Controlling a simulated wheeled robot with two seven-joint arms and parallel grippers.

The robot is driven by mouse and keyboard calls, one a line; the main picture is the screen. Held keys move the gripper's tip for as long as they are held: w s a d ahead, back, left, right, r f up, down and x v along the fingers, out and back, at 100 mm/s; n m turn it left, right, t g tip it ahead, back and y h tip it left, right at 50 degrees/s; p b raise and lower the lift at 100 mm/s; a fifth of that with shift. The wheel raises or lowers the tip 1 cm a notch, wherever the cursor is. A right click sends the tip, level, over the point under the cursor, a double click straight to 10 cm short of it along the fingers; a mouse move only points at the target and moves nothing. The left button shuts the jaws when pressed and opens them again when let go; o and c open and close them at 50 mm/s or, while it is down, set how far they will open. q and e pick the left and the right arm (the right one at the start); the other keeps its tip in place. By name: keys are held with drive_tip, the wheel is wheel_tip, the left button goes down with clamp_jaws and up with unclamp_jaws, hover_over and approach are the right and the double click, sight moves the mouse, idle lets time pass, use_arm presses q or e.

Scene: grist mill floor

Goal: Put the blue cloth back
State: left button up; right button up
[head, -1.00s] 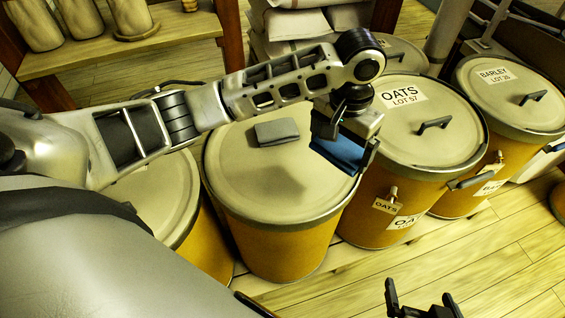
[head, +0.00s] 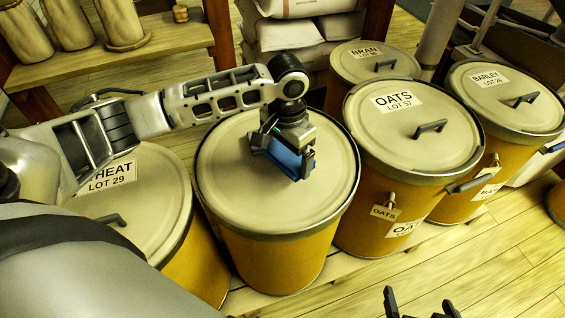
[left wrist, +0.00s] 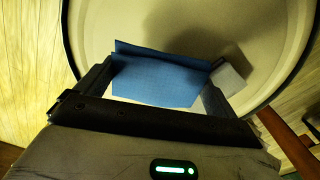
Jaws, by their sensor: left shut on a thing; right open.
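The blue cloth (head: 288,160) is a folded piece held in my left gripper (head: 283,154), which is shut on it. In the left wrist view the cloth (left wrist: 158,82) spans the space between the fingers. The gripper and cloth are over the pale lid of the middle drum (head: 225,192), which shows no label. I cannot tell whether the cloth touches the lid. My right gripper (head: 420,306) is open and empty at the bottom edge.
A wheat drum (head: 130,200) stands to the left, an oats drum (head: 405,130) to the right. Bran (head: 375,62) and barley (head: 510,100) drums stand beyond. A shelf (head: 110,58) with sacks is at the back left. Wooden floor (head: 480,265) is clear at the lower right.

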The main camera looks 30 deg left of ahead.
sight(283, 164)
use_arm(q)
drive_tip(key=f, duration=0.1)
drive_tip(key=a+f, duration=0.1)
drive_tip(key=f, duration=0.1)
drive_tip(key=shift+s+f, duration=0.1)
drive_tip(key=shift+f, duration=0.45)
drive_tip(key=o, duration=0.7)
drive_tip(key=shift+f, duration=0.1)
wheel_tip(283, 164, up, 12)
drive_tip(key=shift+r+p, duration=0.15)
drive_tip(key=shift+p, duration=0.3)
